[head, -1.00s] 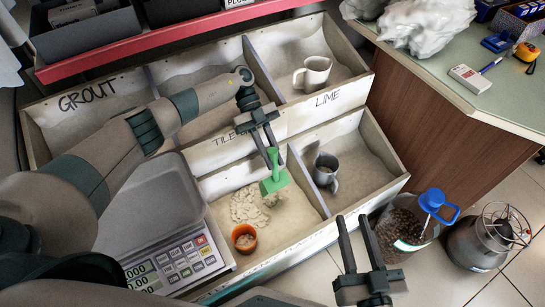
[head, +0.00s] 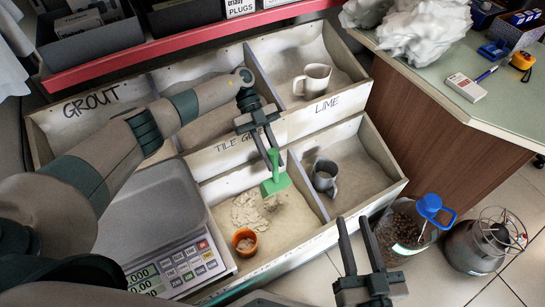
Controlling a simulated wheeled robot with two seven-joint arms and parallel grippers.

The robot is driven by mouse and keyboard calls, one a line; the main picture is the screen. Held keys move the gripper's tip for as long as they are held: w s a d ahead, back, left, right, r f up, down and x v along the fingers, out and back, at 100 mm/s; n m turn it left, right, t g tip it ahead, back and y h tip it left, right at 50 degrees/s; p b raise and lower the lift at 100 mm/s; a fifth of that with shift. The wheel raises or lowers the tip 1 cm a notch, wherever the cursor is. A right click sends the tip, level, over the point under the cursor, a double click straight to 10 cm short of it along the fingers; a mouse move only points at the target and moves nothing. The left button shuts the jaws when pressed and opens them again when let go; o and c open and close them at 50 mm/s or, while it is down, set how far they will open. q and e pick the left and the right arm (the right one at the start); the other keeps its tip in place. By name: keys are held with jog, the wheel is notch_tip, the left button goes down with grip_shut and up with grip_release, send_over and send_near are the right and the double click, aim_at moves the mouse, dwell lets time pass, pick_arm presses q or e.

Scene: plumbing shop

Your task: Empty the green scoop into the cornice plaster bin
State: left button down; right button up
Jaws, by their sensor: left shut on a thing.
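My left gripper (head: 273,155) is shut on the green scoop (head: 276,185) and holds it over the front middle bin (head: 292,222). The scoop hangs below the fingers; whether any powder is in it I cannot tell. A pale, lumpy heap (head: 252,210) lies in that bin, just left of and below the scoop. An orange cup (head: 244,241) with pale contents stands at the bin's front left. No cornice plaster label is readable; the writing on the front edge is too oblique. My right gripper (head: 356,220) is open and empty, in front of the bins at the right.
A scale (head: 178,255) stands left of the front bin. A blue-handled tub (head: 404,228) and a metal canister (head: 480,242) stand on the floor at right.

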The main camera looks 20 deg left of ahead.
pick_arm(q)
notch_tip(320, 180, down, 2)
jog(key=shift+f+b, duration=0.25)
jog(key=shift+b, duration=0.65)
notch_tip(320, 180, up, 3)
jog(key=shift+f+p, duration=0.15)
jog(key=shift+p, duration=1.05)
jog(key=shift+f, duration=0.25)
